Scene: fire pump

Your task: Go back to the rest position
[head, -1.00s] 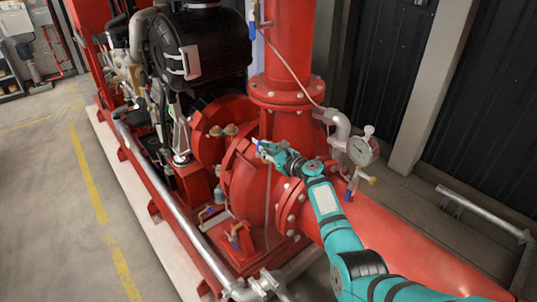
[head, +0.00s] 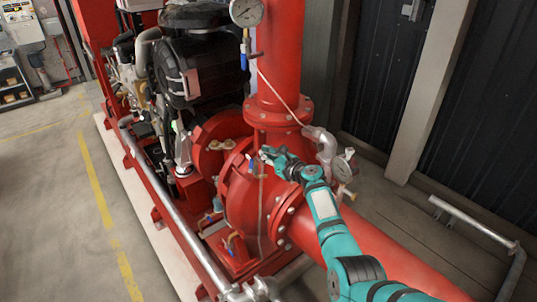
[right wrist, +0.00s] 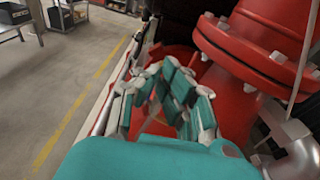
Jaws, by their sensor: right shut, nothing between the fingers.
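My right arm is teal and reaches in from the lower right in the head view. Its gripper (head: 266,154) is in front of the red pump housing (head: 240,195), near a small valve with a blue handle. I cannot tell from the picture whether it touches the pump. In the right wrist view the fingers (right wrist: 167,68) are drawn together, with nothing held between them. My left arm and gripper are not in view.
A vertical red pipe (head: 279,60) rises behind my gripper. A thick red pipe (head: 390,248) runs under my arm. The floor (head: 50,190) at the left is clear.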

